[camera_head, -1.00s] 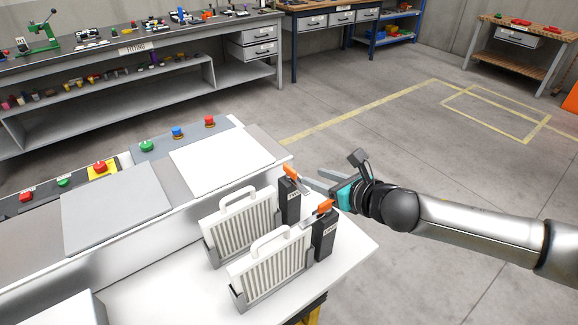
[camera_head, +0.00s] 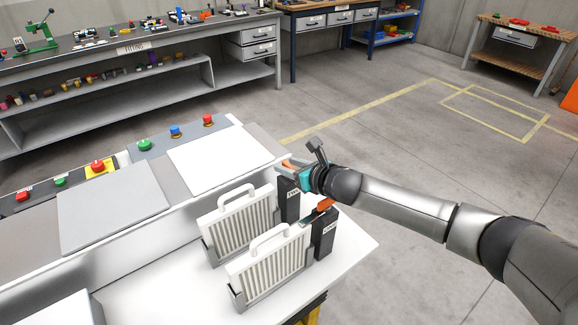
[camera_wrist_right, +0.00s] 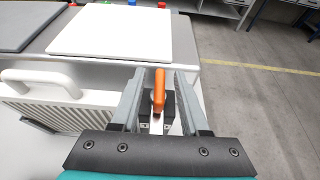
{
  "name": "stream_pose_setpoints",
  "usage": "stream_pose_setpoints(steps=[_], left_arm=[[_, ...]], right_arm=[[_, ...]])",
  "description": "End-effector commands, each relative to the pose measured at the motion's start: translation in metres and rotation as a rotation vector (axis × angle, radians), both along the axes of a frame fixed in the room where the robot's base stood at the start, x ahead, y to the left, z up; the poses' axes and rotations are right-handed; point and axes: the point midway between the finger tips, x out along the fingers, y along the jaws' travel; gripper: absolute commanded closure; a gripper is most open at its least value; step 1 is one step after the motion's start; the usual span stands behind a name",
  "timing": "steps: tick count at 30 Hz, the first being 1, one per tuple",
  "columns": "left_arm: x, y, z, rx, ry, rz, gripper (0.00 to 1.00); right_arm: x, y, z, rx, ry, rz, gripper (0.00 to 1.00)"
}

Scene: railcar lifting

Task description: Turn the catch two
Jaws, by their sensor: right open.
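Two black catch posts stand at the right ends of two white ribbed panels. The far catch (camera_head: 289,200) has an orange lever (camera_wrist_right: 159,88), and the near catch (camera_head: 325,235) has its own orange lever (camera_head: 325,204). Their labels are too small to read surely. My right gripper (camera_head: 290,167) is at the top of the far catch. In the right wrist view the right gripper (camera_wrist_right: 160,98) is open, with one finger on each side of the orange lever and gaps between. My left gripper is out of view.
The far panel (camera_head: 237,222) and near panel (camera_head: 267,270) have white loop handles and stand on the white table (camera_head: 160,295). Behind them is a console with a white plate (camera_head: 220,157) and coloured buttons. Open floor lies to the right.

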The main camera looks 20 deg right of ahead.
Motion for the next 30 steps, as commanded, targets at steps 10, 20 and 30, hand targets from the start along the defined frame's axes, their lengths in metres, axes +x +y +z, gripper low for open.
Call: stream_pose_setpoints(steps=[10,20,30], left_arm=[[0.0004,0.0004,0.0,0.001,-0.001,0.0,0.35],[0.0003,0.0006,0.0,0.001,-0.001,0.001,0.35],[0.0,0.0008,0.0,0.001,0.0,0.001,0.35]], right_arm=[[0.0008,0.0004,0.0002,0.0,-0.001,0.0,0.62],[0.0007,0.0003,0.0,0.0,0.0,0.0,0.99],[0.0006,0.0002,-0.0001,0.0,0.0,0.0,1.0]])
